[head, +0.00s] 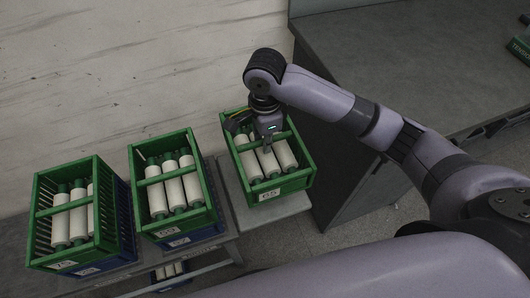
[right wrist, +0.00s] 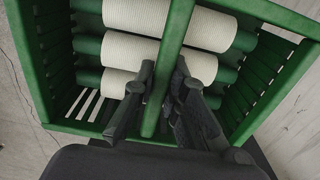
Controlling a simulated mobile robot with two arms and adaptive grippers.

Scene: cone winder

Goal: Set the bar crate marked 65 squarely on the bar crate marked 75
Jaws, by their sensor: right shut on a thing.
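The green crate marked 65 (head: 283,188) holds white cones on green cores and stands on a grey shelf. My right gripper (head: 266,138) reaches down into it from above and is shut on its green middle bar. In the right wrist view the fingers (right wrist: 161,82) sit on either side of that bar (right wrist: 172,42), above the white cones. The green crate at the far left (head: 90,248), whose tag seems to read 75, also holds white cones and sits on a blue crate (head: 118,262). My left gripper is out of view.
Another green crate with cones (head: 182,223) stands between those two, on a blue crate (head: 200,236). A grey counter (head: 400,60) is behind and right of the crate marked 65. A pale wall (head: 130,60) rises behind the crates. More cones (head: 170,270) lie lower down.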

